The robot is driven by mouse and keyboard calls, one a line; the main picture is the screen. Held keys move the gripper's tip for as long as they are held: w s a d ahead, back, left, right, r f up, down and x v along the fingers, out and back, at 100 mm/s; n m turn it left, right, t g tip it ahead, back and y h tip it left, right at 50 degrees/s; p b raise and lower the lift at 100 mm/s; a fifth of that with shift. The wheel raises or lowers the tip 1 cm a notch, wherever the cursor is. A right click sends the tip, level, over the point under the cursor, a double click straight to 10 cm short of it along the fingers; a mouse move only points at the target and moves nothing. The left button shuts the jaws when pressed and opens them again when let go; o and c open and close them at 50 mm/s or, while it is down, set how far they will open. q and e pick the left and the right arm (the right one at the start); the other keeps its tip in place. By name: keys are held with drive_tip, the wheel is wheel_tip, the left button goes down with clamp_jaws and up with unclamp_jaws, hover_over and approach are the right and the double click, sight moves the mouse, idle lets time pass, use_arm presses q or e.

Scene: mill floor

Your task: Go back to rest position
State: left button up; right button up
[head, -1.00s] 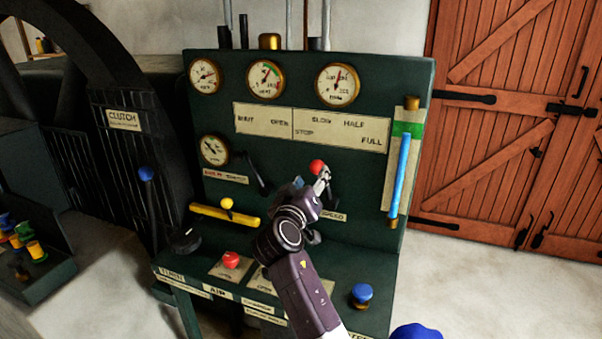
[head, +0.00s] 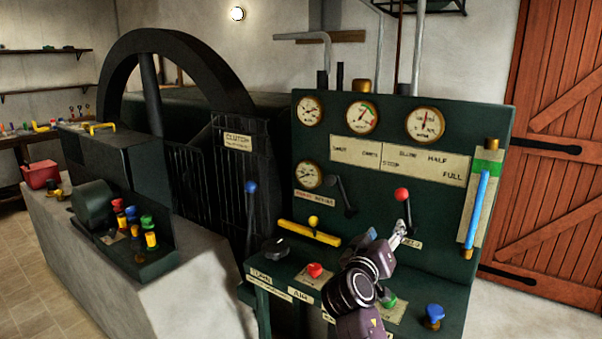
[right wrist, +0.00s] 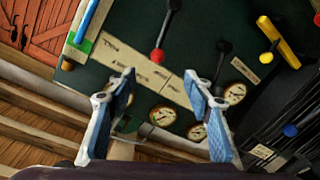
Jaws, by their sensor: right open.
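My right gripper (head: 402,235) is in front of the green control panel (head: 480,135), low and right of its middle. In the right wrist view its two blue-grey fingers (right wrist: 160,110) stand wide apart with nothing between them. The red-knobbed speed lever (head: 402,195) stands close above the gripper in the head view. In the right wrist view its red ball (right wrist: 157,56) lies beyond the fingertips, apart from them. My left gripper is in neither current view.
A desk with a red button (head: 314,270), a black knob (head: 275,248) and a blue button (head: 433,316) juts out below the panel. A blue-knobbed clutch lever (head: 250,187) and a large black wheel (head: 110,75) stand left. Wooden doors (head: 560,150) are at right.

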drive_tip(key=s+d+f+g+y, duration=0.2)
drive_tip(key=s+d+f+g, duration=0.1)
drive_tip(key=s+f, duration=0.75)
drive_tip(key=s+d+f+g+y, duration=0.1)
drive_tip(key=s+d+f+g, duration=0.15)
drive_tip(key=s+f, duration=0.85)
drive_tip(key=s+a+f+n+g+y, duration=0.15)
drive_tip(key=s+f, duration=0.25)
drive_tip(key=s, duration=0.5)
drive_tip(key=s+a+f+g+y, duration=0.2)
drive_tip(key=s+f+g, duration=0.1)
drive_tip(key=s, duration=0.5)
drive_tip(key=s+a+f+g+y, duration=0.15)
drive_tip(key=s+f, duration=0.25)
drive_tip(key=s, duration=0.5)
wheel_tip(320, 180, down, 26)
drive_tip(key=r+g, duration=0.1)
drive_tip(key=g, duration=0.1)
drive_tip(key=s+d+f, duration=0.3)
drive_tip(key=s+f, duration=1.4)
drive_tip(key=s, duration=0.1)
drive_tip(key=shift+s+f+g, duration=0.2)
drive_tip(key=shift+f+g, duration=0.05)
drive_tip(key=shift+g, duration=0.1)
